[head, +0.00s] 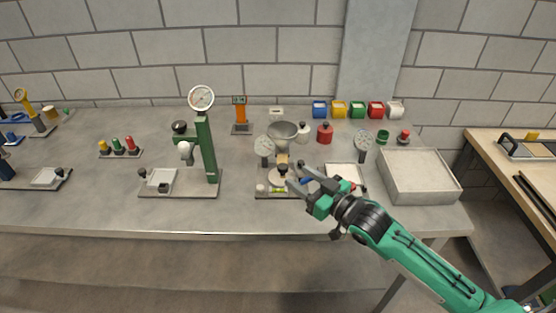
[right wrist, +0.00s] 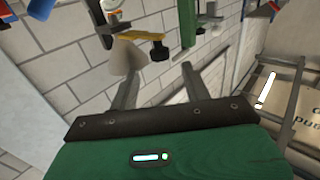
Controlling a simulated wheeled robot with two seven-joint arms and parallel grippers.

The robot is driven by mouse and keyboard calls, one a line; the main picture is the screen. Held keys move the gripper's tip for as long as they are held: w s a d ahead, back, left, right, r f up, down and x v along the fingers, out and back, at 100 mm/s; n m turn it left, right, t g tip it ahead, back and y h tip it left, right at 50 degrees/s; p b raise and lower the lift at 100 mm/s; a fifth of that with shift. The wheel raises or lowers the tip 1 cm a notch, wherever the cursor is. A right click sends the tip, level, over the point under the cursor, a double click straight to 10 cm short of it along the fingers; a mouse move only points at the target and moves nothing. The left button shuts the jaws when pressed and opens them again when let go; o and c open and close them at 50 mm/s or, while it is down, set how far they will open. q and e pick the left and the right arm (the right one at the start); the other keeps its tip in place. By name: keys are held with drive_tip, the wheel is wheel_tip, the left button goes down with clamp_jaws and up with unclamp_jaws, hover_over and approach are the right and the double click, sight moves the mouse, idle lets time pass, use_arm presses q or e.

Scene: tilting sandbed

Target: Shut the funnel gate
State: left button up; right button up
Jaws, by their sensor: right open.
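The grey funnel (head: 283,130) stands on a small stand on the grey bench, right of the middle in the head view. Below its bowl is a tan and dark outlet part (head: 282,160); the gate is too small there to tell whether it is open or shut. My right gripper (head: 298,182) is open and empty, just in front and to the right of the funnel stand. In the right wrist view its two fingers are spread apart, with a pale cone-shaped part (right wrist: 123,58) and a yellow bar (right wrist: 140,36) with a black knob beyond them. My left gripper is not in view.
A large pale tray (head: 455,190) stands at the right, behind my right arm. A green press stand (head: 207,150) with a dial is to the left. The front bench strip left of the funnel is clear.

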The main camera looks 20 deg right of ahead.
drive_tip(key=p+x, duration=0.2)
drive_tip(key=x, duration=0.7)
drive_tip(key=shift+s+f, duration=0.1)
